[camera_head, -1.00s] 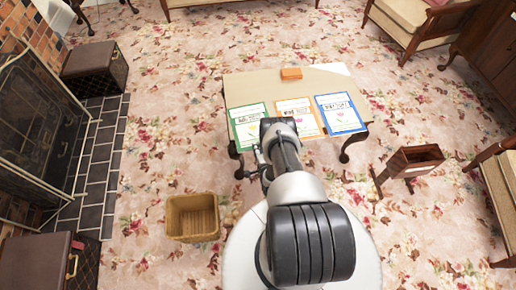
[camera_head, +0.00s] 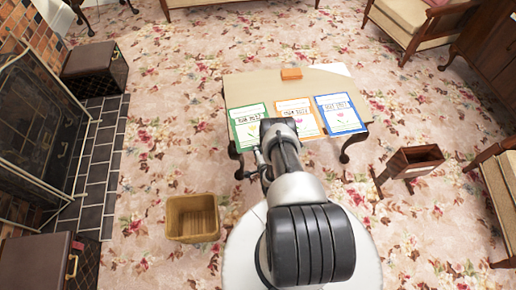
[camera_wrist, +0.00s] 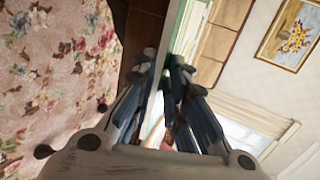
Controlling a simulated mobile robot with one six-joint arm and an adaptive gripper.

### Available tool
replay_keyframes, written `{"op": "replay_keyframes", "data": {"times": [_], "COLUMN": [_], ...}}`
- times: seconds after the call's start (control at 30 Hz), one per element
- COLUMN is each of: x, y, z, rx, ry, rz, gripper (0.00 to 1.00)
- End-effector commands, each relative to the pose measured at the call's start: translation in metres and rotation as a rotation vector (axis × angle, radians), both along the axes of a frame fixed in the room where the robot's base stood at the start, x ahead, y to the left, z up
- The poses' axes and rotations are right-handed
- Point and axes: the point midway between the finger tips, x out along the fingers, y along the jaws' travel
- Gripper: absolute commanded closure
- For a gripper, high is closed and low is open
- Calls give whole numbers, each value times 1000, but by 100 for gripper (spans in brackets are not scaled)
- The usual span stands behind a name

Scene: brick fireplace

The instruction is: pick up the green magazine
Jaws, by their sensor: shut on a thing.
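The green magazine (camera_head: 243,118) lies on the left of the small table (camera_head: 260,88), its near right part hidden behind my arm. In the wrist view, a thin green and white edge, which looks like that magazine (camera_wrist: 183,45), runs between the fingers. My gripper (camera_wrist: 165,72) is shut on this edge at the near side of the table. In the head view the fingertips are largely hidden by my arm. I cannot tell whether the magazine is lifted off the tabletop.
An orange magazine (camera_head: 302,120) and a blue magazine (camera_head: 340,114) lie to the right on the table.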

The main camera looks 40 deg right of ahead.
Motion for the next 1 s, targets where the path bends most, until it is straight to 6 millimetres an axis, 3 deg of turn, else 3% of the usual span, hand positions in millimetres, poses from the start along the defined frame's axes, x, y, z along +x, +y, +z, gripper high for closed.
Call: {"op": "replay_keyframes", "data": {"times": [0.53,0.8,1.0], "x": [0,0,-1], "y": [0,0,0], "z": [1,29,24], "rx": [0,0,3], "ry": [-1,0,2], "rz": [-1,-1,-2], "gripper": [100,100,100]}}
